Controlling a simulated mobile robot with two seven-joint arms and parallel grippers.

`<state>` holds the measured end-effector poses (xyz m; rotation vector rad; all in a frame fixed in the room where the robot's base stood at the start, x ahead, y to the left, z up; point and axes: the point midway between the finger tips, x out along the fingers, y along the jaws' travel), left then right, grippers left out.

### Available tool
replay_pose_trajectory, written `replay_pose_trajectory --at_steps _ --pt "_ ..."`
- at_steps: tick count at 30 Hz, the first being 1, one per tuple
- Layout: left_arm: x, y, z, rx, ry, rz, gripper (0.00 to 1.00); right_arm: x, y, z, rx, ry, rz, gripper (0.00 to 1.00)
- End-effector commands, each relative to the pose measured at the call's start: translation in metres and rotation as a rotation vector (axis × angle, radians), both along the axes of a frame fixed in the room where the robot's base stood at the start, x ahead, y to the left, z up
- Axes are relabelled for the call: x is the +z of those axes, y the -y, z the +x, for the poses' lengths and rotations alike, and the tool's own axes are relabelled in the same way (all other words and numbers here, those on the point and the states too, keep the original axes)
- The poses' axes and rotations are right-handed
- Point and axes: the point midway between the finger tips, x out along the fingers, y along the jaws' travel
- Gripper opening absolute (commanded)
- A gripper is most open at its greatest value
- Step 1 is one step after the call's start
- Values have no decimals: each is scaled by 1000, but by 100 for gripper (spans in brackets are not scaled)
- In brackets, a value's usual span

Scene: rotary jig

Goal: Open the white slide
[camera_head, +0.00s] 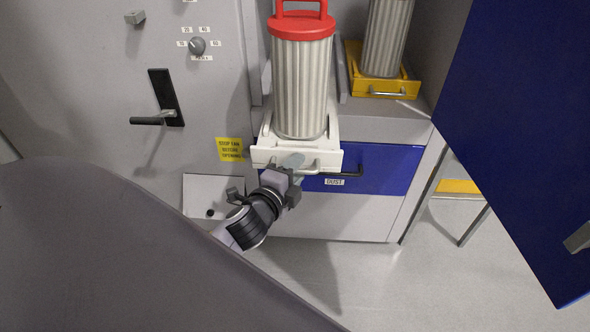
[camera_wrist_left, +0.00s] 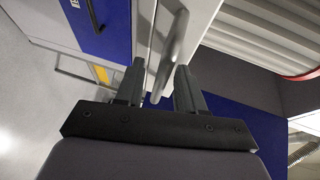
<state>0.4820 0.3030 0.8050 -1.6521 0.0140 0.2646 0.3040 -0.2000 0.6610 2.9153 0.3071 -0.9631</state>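The white slide (camera_head: 264,156) sits in the cabinet opening and carries a ribbed filter cartridge (camera_head: 301,85) with a red top. Its front juts out over the blue dust drawer. My left gripper (camera_head: 293,164) is at the slide's front handle and partly covers it in the head view. In the left wrist view the gripper (camera_wrist_left: 160,68) is open, and the slide's handle (camera_wrist_left: 172,50) runs between its two fingers. I see no clear grip on the handle. My right gripper is in neither view.
A yellow slide (camera_head: 400,88) with another cartridge is behind on the right. The blue drawer (camera_head: 385,170) with a black handle is just below. The open blue door (camera_head: 530,130) stands on the right, and a black lever (camera_head: 150,121) is on the left panel.

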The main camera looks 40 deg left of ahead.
Motion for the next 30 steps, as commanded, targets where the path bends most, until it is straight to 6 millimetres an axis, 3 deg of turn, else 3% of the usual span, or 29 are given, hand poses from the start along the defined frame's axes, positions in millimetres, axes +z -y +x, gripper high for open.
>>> replay_pose_trajectory --at_steps 8,21,30 --pt "1 1 -6 -1 -1 0 38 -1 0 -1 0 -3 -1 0" --pt "10 9 -59 0 -1 0 38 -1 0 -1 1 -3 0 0" --pt "13 11 -70 0 0 -1 38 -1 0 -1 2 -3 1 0"
